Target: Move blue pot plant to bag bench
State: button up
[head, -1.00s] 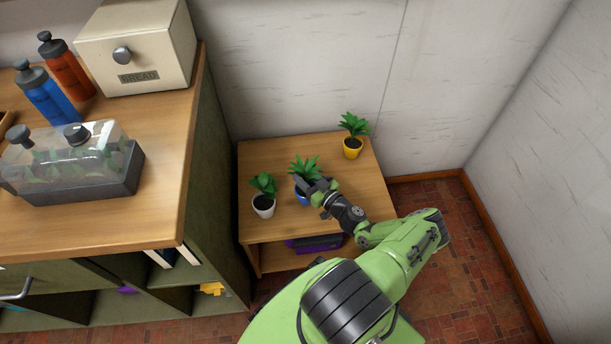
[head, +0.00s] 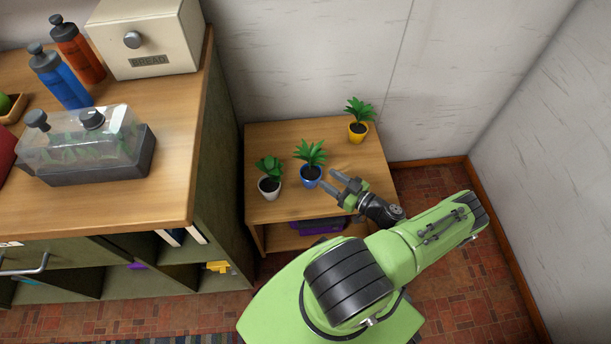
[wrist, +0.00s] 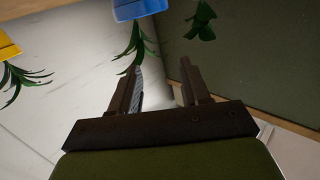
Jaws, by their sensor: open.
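The blue pot plant (head: 311,174) stands upright on the small wooden bench (head: 350,150), between a white pot and a yellow pot. My gripper (head: 333,181) is open and empty, just to the right of the blue pot, with its fingers pointing toward it. In the head view a small gap seems to lie between fingers and pot. In the wrist view the blue pot (wrist: 138,8) shows at the top edge, cut off, with its leaves hanging toward my open fingers (wrist: 165,85). I cannot make out a bag bench in view.
A white pot plant (head: 269,186) stands close on the left, and a yellow pot plant (head: 358,130) at the back right. A purple item (head: 318,226) lies on the shelf below. The tall counter (head: 110,205) with bottles, a bread box and a clear container borders the left; walls stand behind and right.

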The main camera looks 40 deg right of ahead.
jog(key=w+a+r+n+g+y, duration=0.1)
jog(key=w+a+r+g, duration=0.1)
jog(key=a+r+g, duration=0.4)
jog(key=w+a+r+n+g, duration=0.2)
jog(key=a+r+g, duration=0.1)
jog(key=r, duration=0.6)
jog(key=w+a+r+n+g+y, duration=0.1)
jog(key=a+r+g, duration=0.4)
jog(key=r, duration=0.2)
jog(key=s+a+r+m+h, duration=0.25)
jog(key=s+a+r, duration=0.25)
jog(key=a+r, duration=0.45)
jog(key=s+a+r+m+t+h, duration=0.1)
jog(key=s+r+m+t+h, duration=0.1)
jog(key=s+r, duration=0.4)
jog(key=s+m, duration=0.1)
jog(key=s, duration=0.3)
jog(key=shift+a+r+t, duration=0.35)
jog(key=shift+r+t, duration=0.05)
